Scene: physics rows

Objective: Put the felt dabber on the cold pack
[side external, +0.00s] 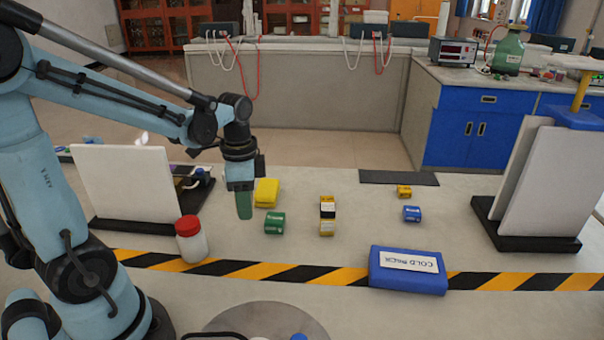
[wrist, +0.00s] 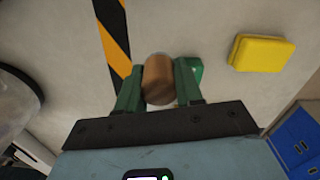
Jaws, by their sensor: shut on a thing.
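My gripper (side external: 244,208) points down over the left part of the bench, with green fingers. In the wrist view my gripper (wrist: 159,84) is shut on a brown cylinder (wrist: 158,76), which I take to be the felt dabber; its sides touch both fingers. The side view does not show it clearly, as the fingers hide it. The cold pack (side external: 407,271) is a blue block with a white label, lying on the striped tape at front right of centre. It is well to the right of my gripper and outside the wrist view.
A yellow block (side external: 266,192) and a green item (side external: 274,223) stand close to my gripper. A red-capped white bottle (side external: 192,243) is at front left. A yellow-black box (side external: 327,216) stands between gripper and cold pack. A blue item (side external: 412,214) and small yellow box (side external: 404,191) lie behind the pack.

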